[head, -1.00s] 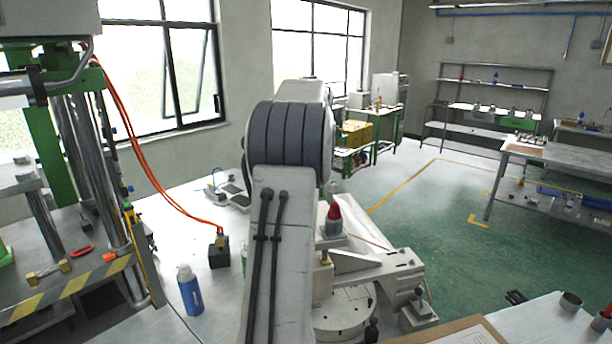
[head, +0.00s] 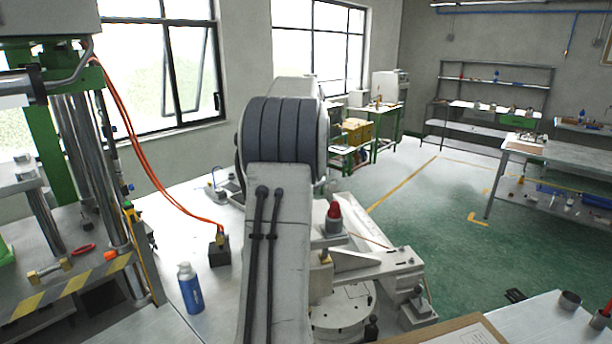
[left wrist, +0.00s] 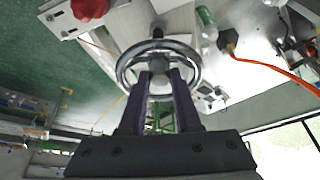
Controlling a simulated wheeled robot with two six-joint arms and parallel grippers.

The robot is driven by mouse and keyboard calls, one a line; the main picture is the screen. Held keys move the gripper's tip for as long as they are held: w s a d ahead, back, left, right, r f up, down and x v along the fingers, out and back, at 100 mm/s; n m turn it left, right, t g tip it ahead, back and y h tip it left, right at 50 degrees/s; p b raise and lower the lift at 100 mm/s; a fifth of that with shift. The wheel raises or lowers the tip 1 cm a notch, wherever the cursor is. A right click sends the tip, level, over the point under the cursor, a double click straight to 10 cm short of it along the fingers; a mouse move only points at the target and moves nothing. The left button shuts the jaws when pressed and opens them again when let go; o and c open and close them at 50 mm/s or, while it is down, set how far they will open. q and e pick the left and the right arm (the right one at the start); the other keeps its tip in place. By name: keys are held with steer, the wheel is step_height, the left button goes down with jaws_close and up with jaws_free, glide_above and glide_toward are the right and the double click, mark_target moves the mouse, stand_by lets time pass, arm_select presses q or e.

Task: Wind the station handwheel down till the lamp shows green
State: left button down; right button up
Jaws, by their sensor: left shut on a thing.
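The handwheel (left wrist: 123,72) is a metal ring with a central hub in the left wrist view. My left gripper (left wrist: 162,76) reaches it with both dark fingers at the hub area and is shut on it. In the head view my left arm hides the wheel and the gripper. The station (head: 375,264) is a pale machine right of the arm. A red-topped fitting (head: 334,212) stands on it, and a red dome (left wrist: 88,9) shows in the left wrist view. I see no green light. My right gripper is not in view.
A blue bottle (head: 190,290) and a black box (head: 219,252) with orange cables stand on the white bench left of the arm. A press (head: 75,281) with a striped edge is at far left. Green floor (head: 430,230) is open at right.

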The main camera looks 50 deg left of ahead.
arm_select(q)
steer(key=m, duration=0.1)
steer(key=m+t+h, duration=0.1)
steer(key=m, duration=0.1)
steer(key=shift+s+a+r+m+p, duration=0.1)
steer(key=shift+r+m+p, duration=0.05)
steer(key=shift+m+p, duration=0.2)
steer(key=m+h+p, duration=0.1)
steer(key=m, duration=0.2)
steer(key=shift+a+m+t, duration=0.1)
steer(key=shift+m+t, duration=0.15)
steer(key=shift+t, duration=0.05)
steer(key=m+h+p, duration=0.1)
steer(key=m, duration=0.1)
steer(key=shift+m, duration=0.4)
steer(key=m+h+p, duration=0.2)
steer(key=m, duration=0.2)
steer(key=shift+a+m+p, duration=0.15)
steer(key=shift+m+p, duration=0.15)
steer(key=m+h, duration=0.1)
steer(key=m, duration=0.1)
steer(key=shift+m+p, duration=0.35)
steer(key=shift+m, duration=0.05)
steer(key=m+g+h, duration=0.1)
steer(key=m+g, duration=0.1)
steer(key=m, duration=0.2)
steer(key=shift+a, duration=0.1)
steer(key=shift+m, duration=0.3)
steer(key=c, duration=0.6)
jaws_free()
